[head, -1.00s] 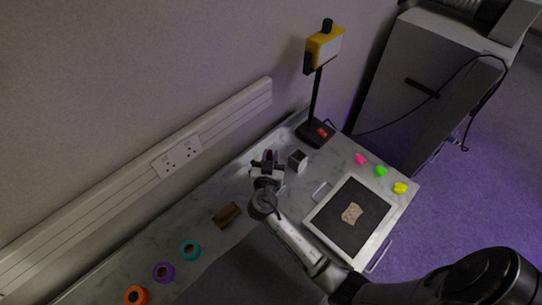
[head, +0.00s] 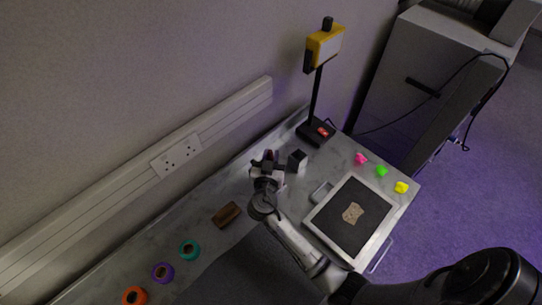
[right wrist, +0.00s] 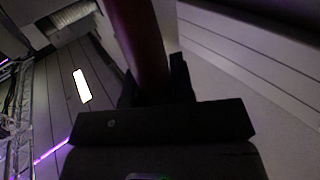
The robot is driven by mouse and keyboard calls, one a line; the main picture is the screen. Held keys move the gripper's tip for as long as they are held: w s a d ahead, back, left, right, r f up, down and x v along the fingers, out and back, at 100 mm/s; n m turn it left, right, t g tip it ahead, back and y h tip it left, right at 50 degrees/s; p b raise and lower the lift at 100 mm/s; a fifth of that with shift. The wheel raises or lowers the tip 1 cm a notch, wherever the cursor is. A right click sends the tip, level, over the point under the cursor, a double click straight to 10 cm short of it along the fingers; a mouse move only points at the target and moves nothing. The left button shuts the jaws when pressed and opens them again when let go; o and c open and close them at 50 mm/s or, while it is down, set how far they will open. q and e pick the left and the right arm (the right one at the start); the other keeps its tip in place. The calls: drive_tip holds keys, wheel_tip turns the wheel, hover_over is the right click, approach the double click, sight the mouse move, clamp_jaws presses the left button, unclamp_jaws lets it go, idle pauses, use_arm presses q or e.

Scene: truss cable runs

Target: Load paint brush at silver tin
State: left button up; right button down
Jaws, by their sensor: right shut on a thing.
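My right gripper (head: 267,163) is over the far side of the bench, shut on a dark reddish handle. The handle fills the upper middle of the right wrist view (right wrist: 142,45), running up between the fingers. It looks like the paint brush, but its bristles do not show. A small box-like thing with a dark front and pale side (head: 297,161) stands just right of the gripper. I cannot tell whether it is the silver tin, and no other tin shows clearly. My left gripper is not in view.
A yellow-headed lamp (head: 324,46) stands at the back. A framed dark tray (head: 340,222) lies right of my arm, with pink, green and yellow lumps (head: 381,171) beyond. A brown block (head: 227,215) and several coloured rings (head: 189,250) lie left. A socket rail (head: 210,133) runs along the wall.

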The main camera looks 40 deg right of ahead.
sight(269, 158)
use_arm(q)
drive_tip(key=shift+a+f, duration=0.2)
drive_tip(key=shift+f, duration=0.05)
use_arm(e)
drive_tip(key=shift+f, duration=0.1)
idle(0.3)
use_arm(q)
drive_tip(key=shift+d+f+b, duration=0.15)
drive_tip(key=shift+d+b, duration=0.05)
drive_tip(key=shift+b, duration=0.15)
use_arm(e)
drive_tip(key=shift+f, duration=0.1)
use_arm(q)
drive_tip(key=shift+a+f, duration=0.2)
use_arm(e)
drive_tip(key=shift+f, duration=0.1)
idle(0.8)
